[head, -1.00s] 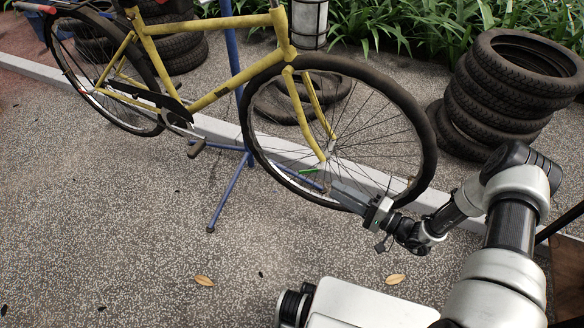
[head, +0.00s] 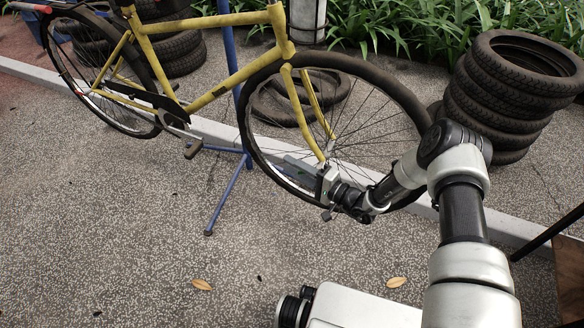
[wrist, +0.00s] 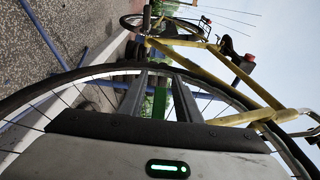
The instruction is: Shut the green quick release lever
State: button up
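The green quick release lever (wrist: 160,103) shows in the wrist view between the two grey fingers of my gripper (wrist: 159,92). The fingers stand apart, with the lever in the gap; I cannot tell whether either touches it. In the head view my gripper (head: 299,164) is beside the front wheel's hub, at the lower end of the yellow fork (head: 304,120). The lever is hidden there behind the gripper. The spoked front wheel (head: 424,115) belongs to the yellow bicycle (head: 225,75).
A blue stand (head: 228,195) holds the bicycle, one leg reaching forward on the pavement. Stacked tyres (head: 490,115) stand at the right, with more tyres behind the bicycle. A pale kerb (head: 500,222) runs behind the wheel.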

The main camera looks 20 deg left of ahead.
jog(key=shift+a, duration=0.3)
grip_shut()
jog(key=shift+w, duration=0.15)
jog(key=shift+w+d+m+t+h+p, duration=0.1)
jog(key=shift+w+m+t+h+p, duration=0.65)
jog(key=shift+m+t+h+p, duration=0.5)
jog(key=shift+w+d+m+t+h+p, duration=0.1)
jog(key=shift+w+m+t+h+p, duration=0.65)
jog(key=shift+t, duration=0.85)
jog(key=shift+w+m+t+h+p, duration=0.8)
jog(key=shift+m+t+p, duration=0.25)
jog(key=shift+m+t, duration=0.35)
